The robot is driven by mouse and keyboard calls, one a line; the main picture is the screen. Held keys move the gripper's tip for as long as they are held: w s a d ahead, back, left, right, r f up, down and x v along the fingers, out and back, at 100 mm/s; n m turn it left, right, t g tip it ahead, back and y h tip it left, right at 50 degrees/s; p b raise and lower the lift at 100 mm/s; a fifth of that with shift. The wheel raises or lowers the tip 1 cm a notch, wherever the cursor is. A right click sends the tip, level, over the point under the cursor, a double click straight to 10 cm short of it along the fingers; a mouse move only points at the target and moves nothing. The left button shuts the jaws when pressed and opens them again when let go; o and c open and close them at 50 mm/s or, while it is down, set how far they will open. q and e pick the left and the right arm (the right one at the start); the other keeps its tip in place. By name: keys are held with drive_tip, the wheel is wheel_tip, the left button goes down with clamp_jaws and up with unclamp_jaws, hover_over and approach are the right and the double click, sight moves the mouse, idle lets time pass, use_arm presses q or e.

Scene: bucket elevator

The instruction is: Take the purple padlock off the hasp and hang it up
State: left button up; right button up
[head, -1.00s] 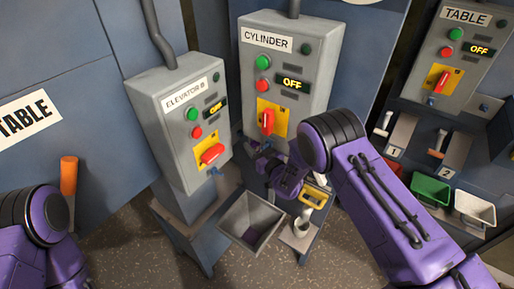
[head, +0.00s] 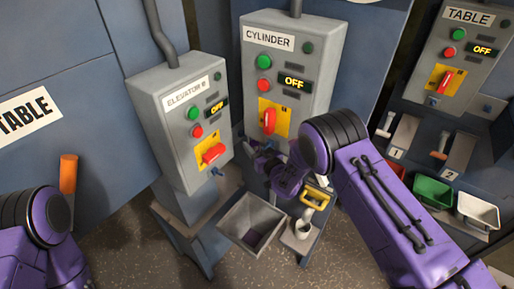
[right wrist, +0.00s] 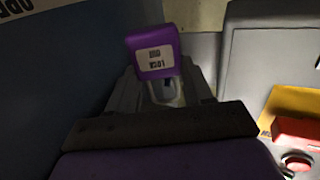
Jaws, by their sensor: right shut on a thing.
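The purple padlock (right wrist: 152,52) has a pale label and shows upside down in the right wrist view. Its grey shackle (right wrist: 166,93) points back between my fingers. My right gripper (right wrist: 168,88) is shut on the padlock. In the head view my right gripper (head: 260,160) is just below the CYLINDER box (head: 310,62), under its upright red switch handle (head: 269,121). It covers that spot, so I cannot make out the hasp or whether the shackle touches it. My left arm (head: 35,220) shows at the lower left; its gripper is out of view.
The ELEVATOR box (head: 150,110) stands to the left. A grey hopper (head: 240,225) and a yellow bracket (head: 314,197) are below my right wrist. The TABLE box (head: 470,75), levers, a green bin (head: 432,193) and a white bin (head: 478,212) are at the right.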

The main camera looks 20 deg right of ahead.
drive_tip(key=shift+w+a+b, duration=0.75)
drive_tip(key=shift+w+a, duration=0.1)
drive_tip(key=shift+w, duration=0.2)
drive_tip(key=shift+f, duration=0.1)
drive_tip(key=shift+f+b, duration=0.7)
drive_tip(key=shift+b, duration=0.15)
drive_tip(key=o, duration=1.2)
drive_tip(key=shift+s, duration=0.1)
